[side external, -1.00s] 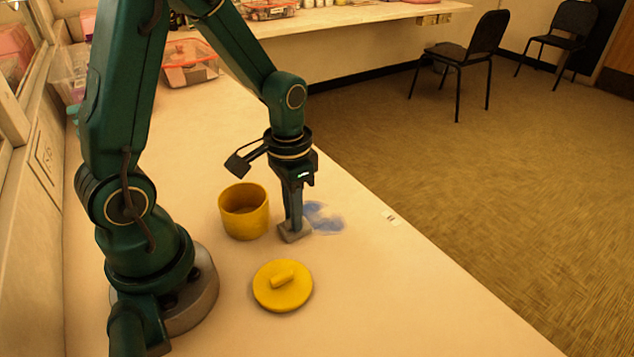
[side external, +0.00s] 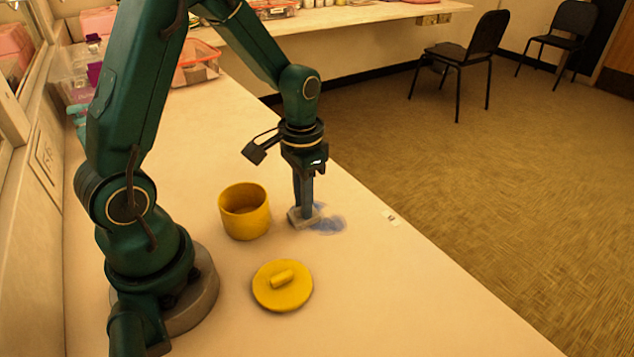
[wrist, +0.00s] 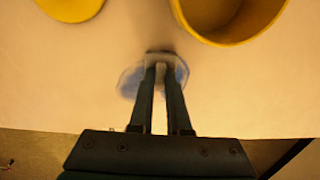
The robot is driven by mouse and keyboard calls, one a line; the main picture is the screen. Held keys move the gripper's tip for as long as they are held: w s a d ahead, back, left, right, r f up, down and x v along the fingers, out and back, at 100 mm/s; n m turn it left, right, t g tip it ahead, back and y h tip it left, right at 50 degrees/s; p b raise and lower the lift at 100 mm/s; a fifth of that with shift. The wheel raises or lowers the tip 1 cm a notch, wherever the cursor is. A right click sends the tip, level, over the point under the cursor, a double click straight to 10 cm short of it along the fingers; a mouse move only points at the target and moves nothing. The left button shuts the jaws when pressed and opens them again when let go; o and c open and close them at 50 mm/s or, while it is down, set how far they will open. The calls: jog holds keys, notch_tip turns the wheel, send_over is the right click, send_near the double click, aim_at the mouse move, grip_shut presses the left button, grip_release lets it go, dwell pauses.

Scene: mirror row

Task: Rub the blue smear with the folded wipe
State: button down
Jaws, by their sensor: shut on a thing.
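The folded wipe (side external: 295,219) is a small grey block held at the tips of my gripper (side external: 307,212), down at the table top. The blue smear (side external: 328,226) lies on the table just right of the wipe in the side view, and the wipe seems to cover its left part. In the wrist view the blue smear (wrist: 130,80) shows on both sides of my gripper's fingertips (wrist: 160,66). The wipe (wrist: 161,74) is mostly hidden there by the fingers.
A yellow open pot (side external: 244,212) stands close left of my gripper. A yellow lid (side external: 282,286) with a knob lies nearer the camera. A small label (side external: 390,217) lies by the table's right edge. Clear bins stand at the back left. The table's front is clear.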

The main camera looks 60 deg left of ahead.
jog(key=shift+w+r, duration=0.1)
jog(key=shift+w, duration=1.7)
jog(key=shift+w+f, duration=0.2)
jog(key=shift+w, duration=1.4)
jog(key=shift+a+r, duration=0.1)
jog(key=shift+a, duration=0.75)
jog(key=shift+s, duration=1.75)
jog(key=shift+s+f, duration=0.2)
jog(key=shift+s, duration=1.65)
jog(key=shift+s+r, duration=0.1)
jog(key=shift+s, duration=1.55)
